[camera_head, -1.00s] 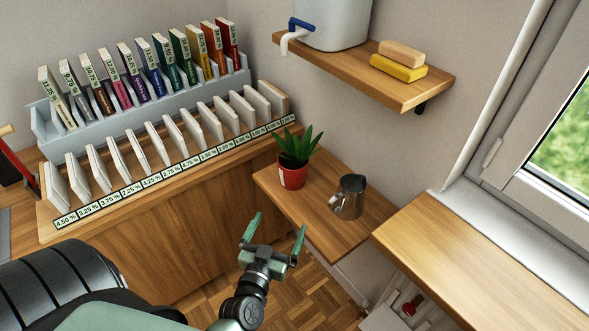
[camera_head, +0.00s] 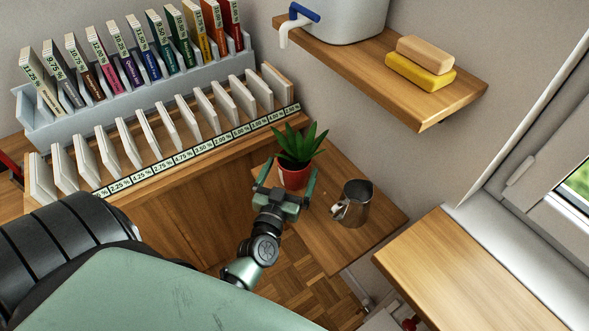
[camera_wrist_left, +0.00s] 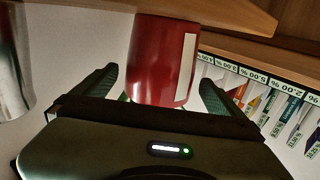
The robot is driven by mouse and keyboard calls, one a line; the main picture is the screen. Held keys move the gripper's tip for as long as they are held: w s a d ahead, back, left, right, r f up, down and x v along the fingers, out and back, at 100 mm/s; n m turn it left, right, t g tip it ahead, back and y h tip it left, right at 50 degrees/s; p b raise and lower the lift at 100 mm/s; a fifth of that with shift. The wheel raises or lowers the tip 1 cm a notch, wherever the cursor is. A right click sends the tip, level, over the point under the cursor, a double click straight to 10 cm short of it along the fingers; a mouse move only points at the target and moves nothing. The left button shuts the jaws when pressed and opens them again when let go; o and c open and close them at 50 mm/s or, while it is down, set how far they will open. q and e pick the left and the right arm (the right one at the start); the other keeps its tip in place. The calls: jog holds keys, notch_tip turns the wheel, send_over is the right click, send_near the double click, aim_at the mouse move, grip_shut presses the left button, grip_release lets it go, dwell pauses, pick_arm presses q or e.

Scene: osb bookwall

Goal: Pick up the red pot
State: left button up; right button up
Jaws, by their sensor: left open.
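The red pot (camera_head: 294,177) holds a green spiky plant (camera_head: 299,143) and stands upright on a small wooden shelf (camera_head: 345,250). My left gripper (camera_head: 288,183) is open, with one finger on each side of the pot in the head view. In the left wrist view the red pot (camera_wrist_left: 163,60) with a white label fills the space between the two fingers (camera_wrist_left: 158,88). Gaps show between the fingers and the pot there. The plant is mostly hidden in the wrist view. My right gripper is not in view.
A metal pitcher (camera_head: 353,204) stands on the same shelf, just right of the pot. A rack of books and cards (camera_head: 135,125) is to the left. A higher shelf (camera_head: 440,98) with sponges overhangs at the back right.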

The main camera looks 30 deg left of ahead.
aim_at(299, 152)
pick_arm(q)
jog(key=x, duration=0.3)
jog(key=shift+w, duration=0.2)
jog(key=c, duration=1.7)
jog(key=shift+c, duration=1)
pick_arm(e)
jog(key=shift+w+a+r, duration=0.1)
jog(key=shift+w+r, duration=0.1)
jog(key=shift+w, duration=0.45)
